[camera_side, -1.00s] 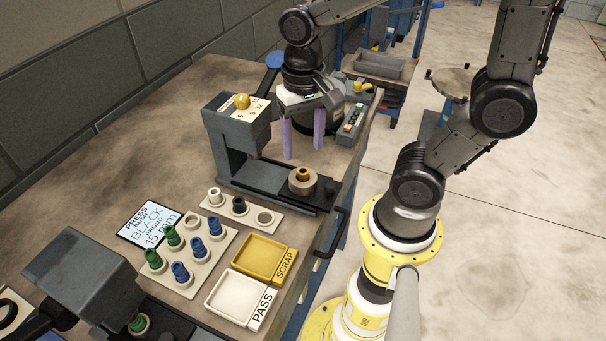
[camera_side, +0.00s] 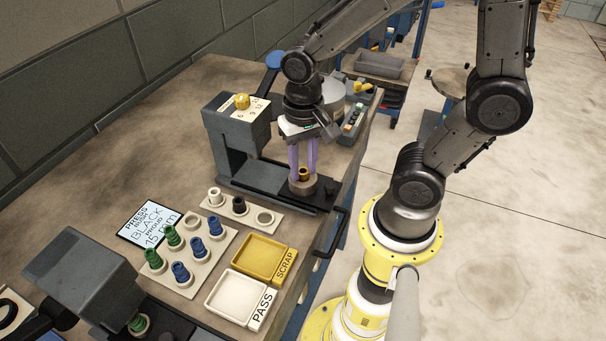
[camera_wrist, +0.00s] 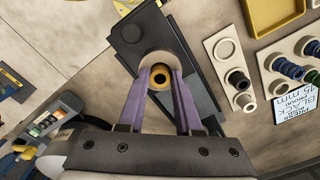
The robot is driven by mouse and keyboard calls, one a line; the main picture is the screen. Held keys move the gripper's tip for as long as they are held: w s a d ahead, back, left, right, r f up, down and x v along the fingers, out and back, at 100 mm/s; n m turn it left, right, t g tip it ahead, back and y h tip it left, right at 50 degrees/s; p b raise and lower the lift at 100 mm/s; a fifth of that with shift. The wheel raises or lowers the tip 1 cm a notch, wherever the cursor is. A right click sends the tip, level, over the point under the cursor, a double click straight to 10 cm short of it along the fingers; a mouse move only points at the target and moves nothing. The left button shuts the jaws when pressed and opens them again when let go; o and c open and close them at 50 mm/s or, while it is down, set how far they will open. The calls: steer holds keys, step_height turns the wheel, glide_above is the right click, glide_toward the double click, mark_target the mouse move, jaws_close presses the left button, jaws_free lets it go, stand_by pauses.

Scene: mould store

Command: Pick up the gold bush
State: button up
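The gold bush (camera_side: 304,173) stands upright in a round beige holder (camera_side: 303,187) on the black base of the grey press. In the wrist view the gold bush (camera_wrist: 159,77) shows as a gold ring with a dark bore, inside the holder. My gripper (camera_side: 303,170) points down over the press base, its two purple fingers around the bush. In the wrist view the gripper (camera_wrist: 160,78) is open, with one finger on each side of the bush. A gap seems to show between each finger and the bush; contact is not clear.
The grey press (camera_side: 238,129) with its gold knob stands just left of my gripper. A bush rack (camera_side: 240,209), the yellow SCRAP tray (camera_side: 263,258) and white PASS tray (camera_side: 238,297) lie nearer the camera. A control box (camera_side: 352,121) sits behind right.

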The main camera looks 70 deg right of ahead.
mark_target(303, 171)
jaws_close()
steer(key=shift+r, duration=0.1)
steer(key=shift+r, duration=0.55)
step_height(303, 171, up, 2)
steer(key=shift+r, duration=0.15)
steer(key=s+r, duration=1.2)
steer(key=s, duration=0.2)
steer(key=shift+d+r, duration=0.15)
steer(key=shift+r, duration=0.1)
